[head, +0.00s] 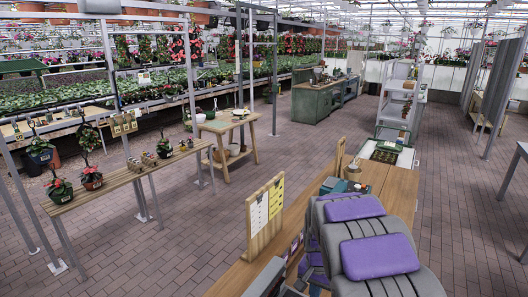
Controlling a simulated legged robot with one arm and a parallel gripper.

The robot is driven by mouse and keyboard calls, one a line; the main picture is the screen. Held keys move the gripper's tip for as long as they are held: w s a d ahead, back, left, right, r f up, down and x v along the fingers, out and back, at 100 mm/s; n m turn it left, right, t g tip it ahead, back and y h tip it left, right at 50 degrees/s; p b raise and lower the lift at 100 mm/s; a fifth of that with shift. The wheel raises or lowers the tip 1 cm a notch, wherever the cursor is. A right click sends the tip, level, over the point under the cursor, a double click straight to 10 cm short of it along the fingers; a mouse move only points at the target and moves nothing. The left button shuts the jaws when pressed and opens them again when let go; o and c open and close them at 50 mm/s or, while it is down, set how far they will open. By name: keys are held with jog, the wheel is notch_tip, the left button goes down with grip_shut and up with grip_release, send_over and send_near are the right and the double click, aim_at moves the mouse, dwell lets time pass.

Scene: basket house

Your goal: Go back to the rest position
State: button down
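I cannot make out my gripper or its fingertips in the head view. Grey padded shapes with purple panels (379,257) fill the lower right, close to me. I cannot tell whether they are seats or something else. They hide part of the wooden counter (396,188) behind them. The task names no other object.
A wooden sign stand (265,217) with paper sheets stands on the counter. A bench with potted plants (92,180) is at the left. A small wooden table (228,122) and a green cabinet (316,102) stand farther back. Brick floor is open at centre left and far right.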

jog(key=s+r+n+b, duration=0.2)
jog(key=s+n+b, duration=0.1)
jog(key=s, duration=1.4)
jog(key=s+r+n+g+b, duration=0.1)
jog(key=s+n+b, duration=0.2)
jog(key=s, duration=1.5)
jog(key=shift+s+a+r+g, duration=0.2)
jog(key=shift+a+r+g, duration=0.1)
jog(key=shift+a+r, duration=0.1)
